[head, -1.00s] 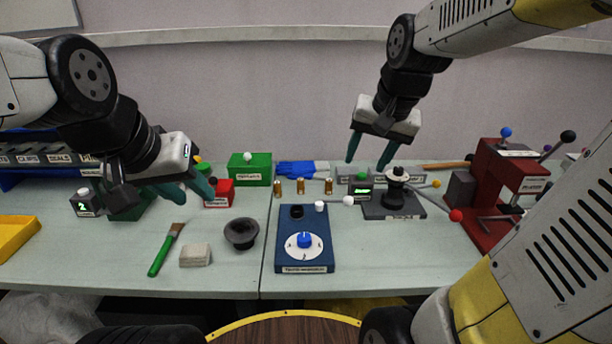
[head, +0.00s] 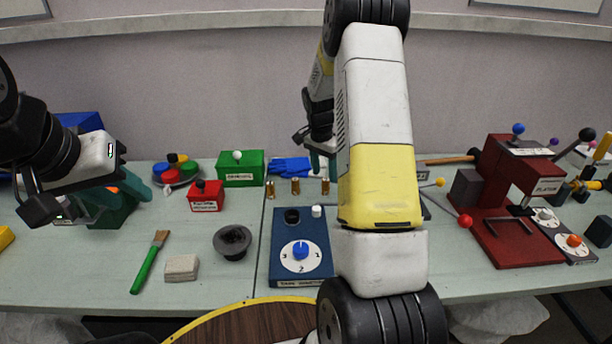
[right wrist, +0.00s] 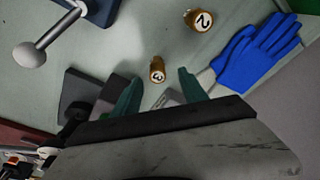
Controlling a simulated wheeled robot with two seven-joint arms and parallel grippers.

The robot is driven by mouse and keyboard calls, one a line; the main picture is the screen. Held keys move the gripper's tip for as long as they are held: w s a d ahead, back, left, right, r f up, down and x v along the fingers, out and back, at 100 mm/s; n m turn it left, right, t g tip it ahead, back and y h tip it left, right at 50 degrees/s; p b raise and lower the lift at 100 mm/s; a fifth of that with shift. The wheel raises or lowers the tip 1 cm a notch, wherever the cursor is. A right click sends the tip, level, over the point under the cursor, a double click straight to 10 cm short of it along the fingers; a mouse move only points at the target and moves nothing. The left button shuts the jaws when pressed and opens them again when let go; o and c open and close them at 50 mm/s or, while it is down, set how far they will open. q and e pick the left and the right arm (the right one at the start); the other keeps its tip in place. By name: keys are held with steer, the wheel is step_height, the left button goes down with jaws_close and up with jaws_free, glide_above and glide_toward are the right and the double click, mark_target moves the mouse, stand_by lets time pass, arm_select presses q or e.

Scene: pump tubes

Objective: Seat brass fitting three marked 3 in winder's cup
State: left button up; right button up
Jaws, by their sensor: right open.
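In the right wrist view, the brass fitting marked 3 (right wrist: 157,70) lies in line with the space between my right gripper's (right wrist: 158,92) two teal fingers. The fingers are apart, and I see no contact with it. The brass fitting marked 2 (right wrist: 199,20) is farther up and right. In the head view, three brass fittings stand in a row, the right one (head: 325,186) beside my right arm. The winder is hidden behind that arm in the head view. My left gripper (head: 122,190) looks open and empty at the left of the table.
A blue glove (right wrist: 255,50) lies near the fittings. A blue dial box (head: 300,262) stands in front of them. A green box (head: 240,170), red box (head: 206,198), black cup (head: 232,242) and brush (head: 147,265) are to the left. A red press (head: 505,205) stands at right.

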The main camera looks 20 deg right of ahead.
mark_target(325, 180)
steer(key=f, duration=0.6)
steer(key=shift+d, duration=0.35)
steer(key=shift+r, duration=0.1)
jaws_close()
